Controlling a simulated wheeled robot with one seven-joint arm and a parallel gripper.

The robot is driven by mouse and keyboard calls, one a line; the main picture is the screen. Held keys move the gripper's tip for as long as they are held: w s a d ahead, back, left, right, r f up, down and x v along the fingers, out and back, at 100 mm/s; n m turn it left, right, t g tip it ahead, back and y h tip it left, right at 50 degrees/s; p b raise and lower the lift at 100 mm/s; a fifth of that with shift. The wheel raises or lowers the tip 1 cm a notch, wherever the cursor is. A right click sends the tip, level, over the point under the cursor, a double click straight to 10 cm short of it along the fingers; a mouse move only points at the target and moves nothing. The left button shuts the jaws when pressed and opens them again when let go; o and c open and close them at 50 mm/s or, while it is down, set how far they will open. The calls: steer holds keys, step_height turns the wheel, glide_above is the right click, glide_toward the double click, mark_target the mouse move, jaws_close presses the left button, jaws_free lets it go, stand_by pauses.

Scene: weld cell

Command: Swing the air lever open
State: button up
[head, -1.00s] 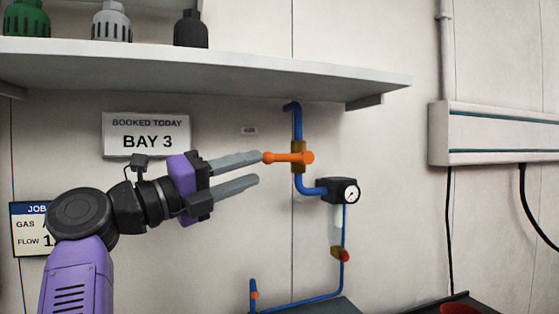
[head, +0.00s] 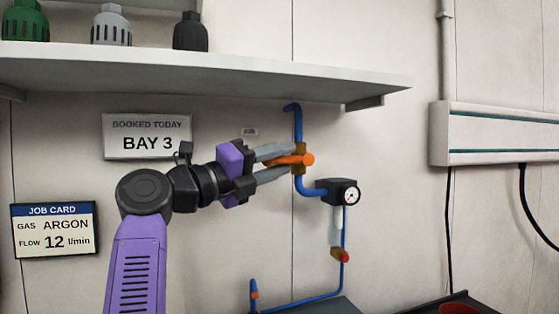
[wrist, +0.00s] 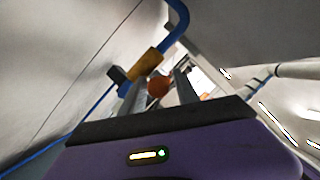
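The orange air lever (head: 307,159) sits on a brass valve body (head: 299,172) on the blue wall pipe. Its handle points left, roughly level, across the pipe. My gripper (head: 292,160) has come in from the left, with one grey finger above the handle and one below it. The fingers are apart, with the handle between them. In the wrist view, the orange lever end (wrist: 159,87) shows between the two fingers, beside the brass valve body (wrist: 147,62). Whether either finger touches the handle is hard to tell.
A pressure gauge (head: 350,195) and a flow tube (head: 335,228) with a red knob (head: 343,256) hang below right of the valve. A shelf (head: 220,75) with several coloured caps runs above my gripper. A BAY 3 sign (head: 147,136) and a job card (head: 54,230) are on the wall.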

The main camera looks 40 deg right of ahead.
jaws_close()
stand_by(1.3)
